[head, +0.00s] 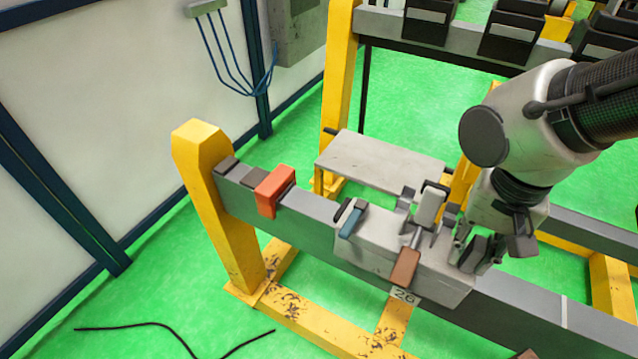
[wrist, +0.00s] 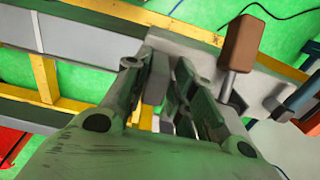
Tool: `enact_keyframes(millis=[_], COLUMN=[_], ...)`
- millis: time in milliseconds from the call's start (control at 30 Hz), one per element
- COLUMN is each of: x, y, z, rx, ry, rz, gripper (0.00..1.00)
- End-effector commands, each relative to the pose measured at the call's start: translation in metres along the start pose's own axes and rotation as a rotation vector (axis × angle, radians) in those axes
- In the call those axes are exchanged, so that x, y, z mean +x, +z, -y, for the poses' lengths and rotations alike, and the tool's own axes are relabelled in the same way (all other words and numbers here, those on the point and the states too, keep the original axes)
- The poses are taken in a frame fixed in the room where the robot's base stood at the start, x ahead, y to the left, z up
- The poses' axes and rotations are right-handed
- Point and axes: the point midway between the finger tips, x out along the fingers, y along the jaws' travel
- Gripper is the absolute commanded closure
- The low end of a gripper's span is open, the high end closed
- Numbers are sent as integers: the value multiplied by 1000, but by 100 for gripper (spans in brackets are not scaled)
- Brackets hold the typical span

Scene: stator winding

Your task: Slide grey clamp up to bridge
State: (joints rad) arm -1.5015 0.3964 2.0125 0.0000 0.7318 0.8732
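A grey upright clamp-like piece (head: 430,207) stands on the light grey fixture block (head: 375,241) on the long beam. Whether it is the grey clamp of the task I cannot tell. A brown handle (head: 405,268) leans at the fixture's front; it also shows in the wrist view (wrist: 241,42). My gripper (head: 475,257) is at the right end of the fixture, low by the beam, right of the brown handle. In the wrist view its fingers (wrist: 167,85) are close together with grey surfaces between them. I cannot tell whether these are pads or a held part. No bridge is clearly identifiable.
A blue handle (head: 351,222) and an orange block (head: 272,190) sit further left on the beam (head: 312,208). A flat grey plate (head: 378,158) lies behind the fixture. A yellow post (head: 215,205) supports the beam's left end. The beam right of my gripper looks clear.

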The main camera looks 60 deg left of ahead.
Motion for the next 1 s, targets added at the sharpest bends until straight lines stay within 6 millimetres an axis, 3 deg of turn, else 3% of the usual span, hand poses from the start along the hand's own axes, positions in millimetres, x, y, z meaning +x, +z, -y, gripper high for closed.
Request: enact_keyframes(millis=[267,1000], x=[0,0], y=[0,0], z=[3,76], rx=[-1,-2], ry=[0,-1], rz=[0,0], gripper=[75,75])
